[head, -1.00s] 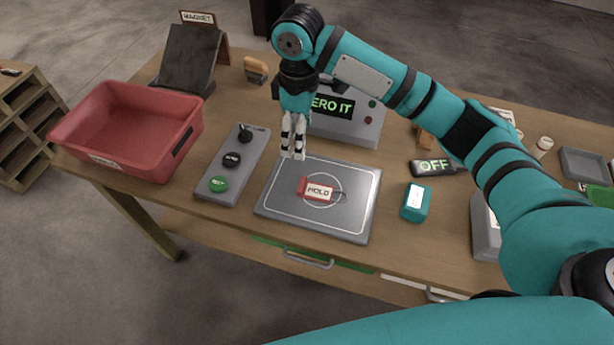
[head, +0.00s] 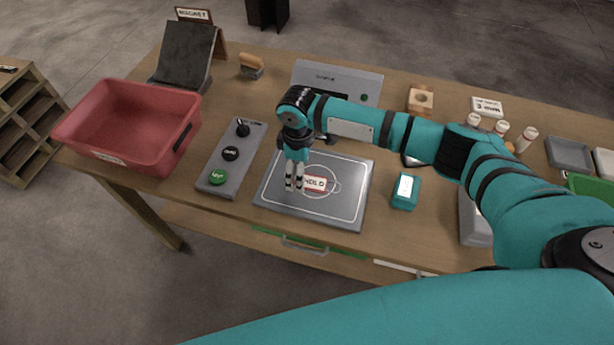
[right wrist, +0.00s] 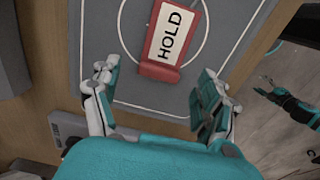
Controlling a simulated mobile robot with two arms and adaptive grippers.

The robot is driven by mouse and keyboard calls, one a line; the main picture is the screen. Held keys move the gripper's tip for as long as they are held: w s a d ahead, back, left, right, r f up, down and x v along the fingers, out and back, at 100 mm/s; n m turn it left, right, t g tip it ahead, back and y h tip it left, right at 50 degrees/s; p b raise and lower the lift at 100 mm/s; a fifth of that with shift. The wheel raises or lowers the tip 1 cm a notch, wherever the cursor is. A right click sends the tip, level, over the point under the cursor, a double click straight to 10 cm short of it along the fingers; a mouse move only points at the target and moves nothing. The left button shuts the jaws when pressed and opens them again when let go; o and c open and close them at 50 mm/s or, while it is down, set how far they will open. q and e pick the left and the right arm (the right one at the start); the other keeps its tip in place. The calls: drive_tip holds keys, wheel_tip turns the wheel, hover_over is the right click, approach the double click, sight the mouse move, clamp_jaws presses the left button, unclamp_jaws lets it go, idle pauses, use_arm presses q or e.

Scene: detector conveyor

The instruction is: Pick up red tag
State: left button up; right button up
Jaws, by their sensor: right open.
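The red tag (head: 316,185) with a white HOLD label lies flat on the grey plate (head: 335,215), inside its drawn circle. In the head view my right gripper (head: 294,187) points down just left of the tag and overlaps its left edge. In the right wrist view the tag (right wrist: 160,70) shows with its red end between and slightly beyond the open fingertips of my right gripper (right wrist: 157,74). The fingers do not touch it. A small teal gripper (right wrist: 268,88), apparently my left, shows at the right of that view; its fingers are too small to judge.
A grey button panel (head: 232,160) and a red bin (head: 125,125) stand left of the plate. A teal block (head: 405,192) sits to its right. A grey display box (head: 337,82) stands behind. The plate's front part is clear.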

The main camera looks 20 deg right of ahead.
wheel_tip(320, 180, down, 2)
use_arm(q)
drive_tip(key=shift+s+r, duration=0.3)
drive_tip(key=shift+s, duration=0.25)
use_arm(e)
drive_tip(key=shift+f, duration=0.15)
drive_tip(key=c, duration=1)
drive_tip(key=shift+c, duration=0.3)
use_arm(q)
drive_tip(key=shift+f, duration=0.1)
